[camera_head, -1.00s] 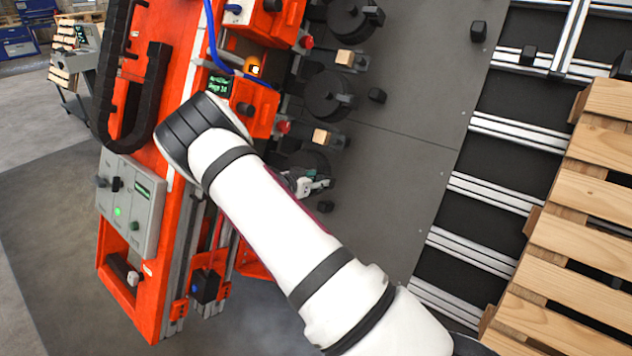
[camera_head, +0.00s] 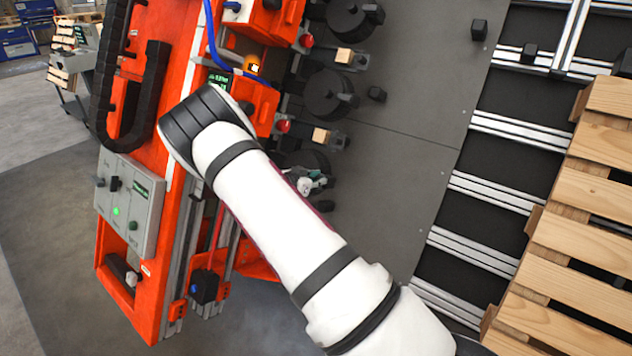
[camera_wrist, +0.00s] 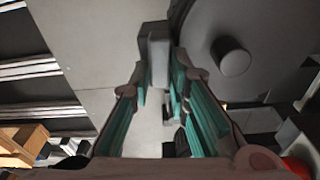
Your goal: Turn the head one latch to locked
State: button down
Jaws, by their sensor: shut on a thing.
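My gripper (camera_wrist: 160,78) has teal-lined fingers, and in the wrist view their tips close around a grey block-shaped handle (camera_wrist: 157,50), which looks like the latch's lever. A large dark disc (camera_wrist: 272,62) with a round peg (camera_wrist: 233,58) lies just right of the fingers. In the head view my gripper (camera_head: 313,183) is small, over the lowest dark disc (camera_head: 300,160) beside the orange machine. My arm hides part of that disc, and the lever's exact angle cannot be told there.
Two more dark discs (camera_head: 327,95) with levers stand up the row, beside wood-coloured blocks (camera_head: 322,135) and red buttons (camera_head: 283,126). A small black post (camera_head: 325,206) stands near my gripper. A control box (camera_head: 131,205) shows a green light. Grey plate (camera_head: 415,150) to the right is open.

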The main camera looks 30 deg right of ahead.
jog(key=m+b, duration=0.2)
jog(key=m, duration=0.2)
jog(key=shift+s+f+m+b, duration=0.1)
jog(key=shift+f+m+b, duration=0.05)
jog(key=shift+m+b, duration=0.2)
jog(key=m+g+b, duration=0.1)
jog(key=m+b, duration=0.1)
jog(key=m, duration=0.2)
jog(key=shift+s+f+m, duration=0.1)
jog(key=shift+s+m, duration=0.05)
jog(key=shift+m, duration=0.2)
jog(key=m+b, duration=0.2)
jog(key=m, duration=0.1)
jog(key=shift+s+f+m, duration=0.1)
jog(key=shift+m, duration=0.2)
jog(key=m+b, duration=0.2)
jog(key=m, duration=0.2)
jog(key=shift+s+a+f+y, duration=0.1)
jog(key=shift+y, duration=0.2)
jog(key=shift+m, duration=0.3)
jog(key=c, duration=1.5)
grip_release()
jog(key=shift+a, duration=0.1)
jog(key=v, duration=1.1)
jog(key=shift+a+r, duration=0.25)
jog(key=shift+a, duration=0.1)
